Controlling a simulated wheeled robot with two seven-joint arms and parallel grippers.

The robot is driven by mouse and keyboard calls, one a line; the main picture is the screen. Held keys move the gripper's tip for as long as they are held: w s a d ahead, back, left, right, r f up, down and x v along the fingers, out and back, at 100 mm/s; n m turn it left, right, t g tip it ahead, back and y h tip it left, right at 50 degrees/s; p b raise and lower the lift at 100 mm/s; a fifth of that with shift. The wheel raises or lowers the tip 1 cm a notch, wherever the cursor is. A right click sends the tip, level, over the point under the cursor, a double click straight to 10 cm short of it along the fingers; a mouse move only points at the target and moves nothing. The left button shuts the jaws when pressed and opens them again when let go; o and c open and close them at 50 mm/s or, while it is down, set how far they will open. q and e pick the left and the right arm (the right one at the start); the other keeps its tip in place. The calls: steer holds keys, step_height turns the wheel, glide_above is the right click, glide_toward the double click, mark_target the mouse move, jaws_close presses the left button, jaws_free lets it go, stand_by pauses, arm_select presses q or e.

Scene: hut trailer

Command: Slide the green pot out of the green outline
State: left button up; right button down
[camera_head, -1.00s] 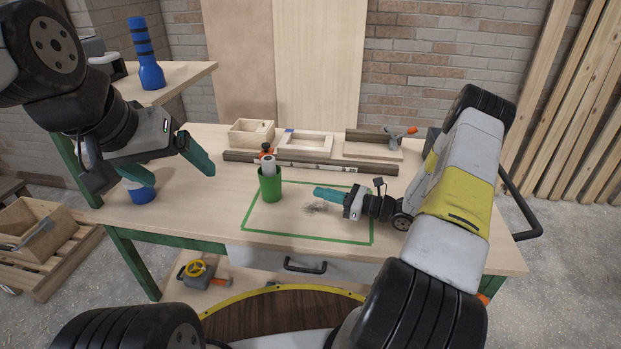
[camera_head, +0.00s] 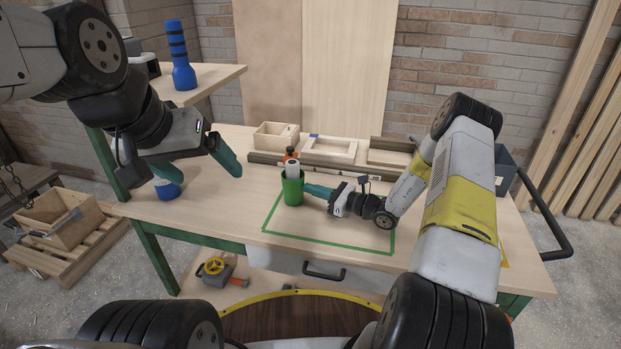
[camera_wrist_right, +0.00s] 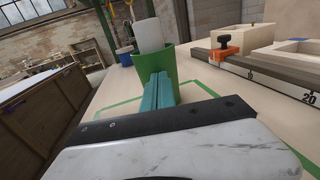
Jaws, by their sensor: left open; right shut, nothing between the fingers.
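The green pot (camera_head: 292,189) stands upright on the workbench, inside the back-left part of the green outline (camera_head: 328,244), close to its left line. It holds a whitish cylinder. My right gripper (camera_head: 307,189) is shut and empty, low over the bench, with its teal fingertips at the pot's right side. In the right wrist view the shut fingers (camera_wrist_right: 158,85) overlap the pot (camera_wrist_right: 156,62); they look touching or very near. My left gripper (camera_head: 205,177) is open and empty, raised above the bench's left part, left of the pot.
Behind the pot lie a long rail (camera_head: 340,168) with an orange-and-black clamp, a wooden box (camera_head: 277,137) and a wooden frame (camera_head: 329,151). The bench between the left gripper and the pot is clear.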

steer(key=shift+a, duration=0.1)
steer(key=x, duration=1.5)
